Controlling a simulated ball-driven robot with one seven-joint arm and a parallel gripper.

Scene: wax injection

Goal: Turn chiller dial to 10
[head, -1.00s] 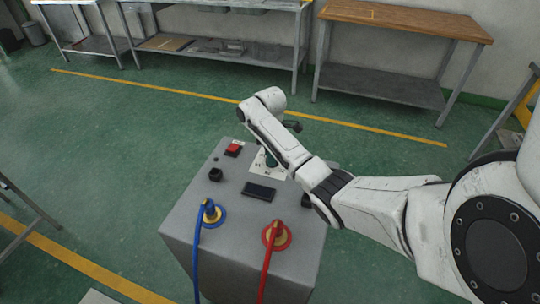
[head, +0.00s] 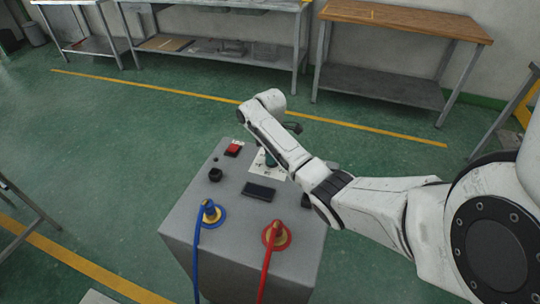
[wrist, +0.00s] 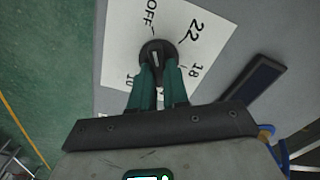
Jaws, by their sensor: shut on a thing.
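The chiller dial (wrist: 157,48) is a dark round knob on a white label plate (wrist: 205,45) marked OFF, 22, 18 and 10. In the wrist view my gripper (wrist: 158,70) has its two green fingers shut on the dial from either side. The 10 lies by the left finger and is partly covered; the 18 is right of the right finger. A pale mark shows on the dial between the fingertips, but I cannot tell its exact setting. In the head view my arm hides most of the dial; a green finger of my gripper (head: 270,160) shows over the plate.
The grey chiller box (head: 185,225) carries a red switch (head: 233,149), a dark display (head: 258,191), and blue (head: 211,213) and red (head: 277,235) hose fittings. Benches stand along the back wall. Green floor around the box is open.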

